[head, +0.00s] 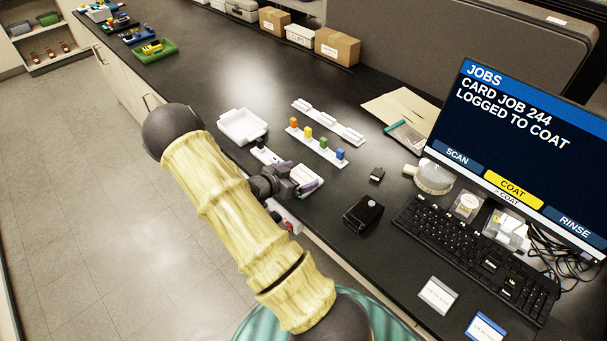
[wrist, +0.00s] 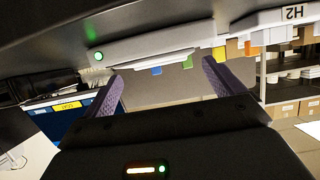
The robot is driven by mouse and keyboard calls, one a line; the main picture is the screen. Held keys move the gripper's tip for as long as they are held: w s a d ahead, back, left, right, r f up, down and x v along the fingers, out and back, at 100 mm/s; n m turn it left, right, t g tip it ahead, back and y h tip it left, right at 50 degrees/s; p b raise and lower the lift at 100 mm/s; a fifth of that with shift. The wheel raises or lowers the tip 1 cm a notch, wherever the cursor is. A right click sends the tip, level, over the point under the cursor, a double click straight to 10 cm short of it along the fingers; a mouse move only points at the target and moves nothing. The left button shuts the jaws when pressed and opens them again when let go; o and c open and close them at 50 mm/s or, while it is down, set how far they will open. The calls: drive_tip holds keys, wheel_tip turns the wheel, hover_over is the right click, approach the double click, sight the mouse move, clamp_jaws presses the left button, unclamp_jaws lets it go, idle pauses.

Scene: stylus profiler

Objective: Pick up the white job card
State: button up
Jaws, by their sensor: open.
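A white card with a grey top strip (head: 437,296) lies flat on the dark bench at the lower right of the head view, in front of the keyboard. A blue-edged white card (head: 486,328) lies to its right. The print on both is too small to read. My gripper (head: 308,186) is over the bench's front edge, left of both cards and well apart from them. In the wrist view my gripper (wrist: 163,72) is open, its two purple-grey fingers spread with nothing held between them. A white flat thing shows beyond the fingers; I cannot tell whether they touch it.
A monitor (head: 520,150) reads "CARD JOB 244 LOGGED TO COAT". A keyboard (head: 470,250) lies before it. A black box (head: 363,214) stands between my gripper and the keyboard. A white tray (head: 242,126) and a rack with coloured blocks (head: 318,146) are behind my gripper.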

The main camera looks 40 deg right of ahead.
sight(301, 178)
drive_tip(key=shift+x, duration=1.05)
drive_tip(key=c, duration=1)
drive_tip(key=shift+c, duration=0.2)
drive_tip(key=shift+r, duration=0.1)
wheel_tip(301, 178, up, 10)
drive_tip(key=b, duration=0.1)
drive_tip(key=shift+a, duration=0.2)
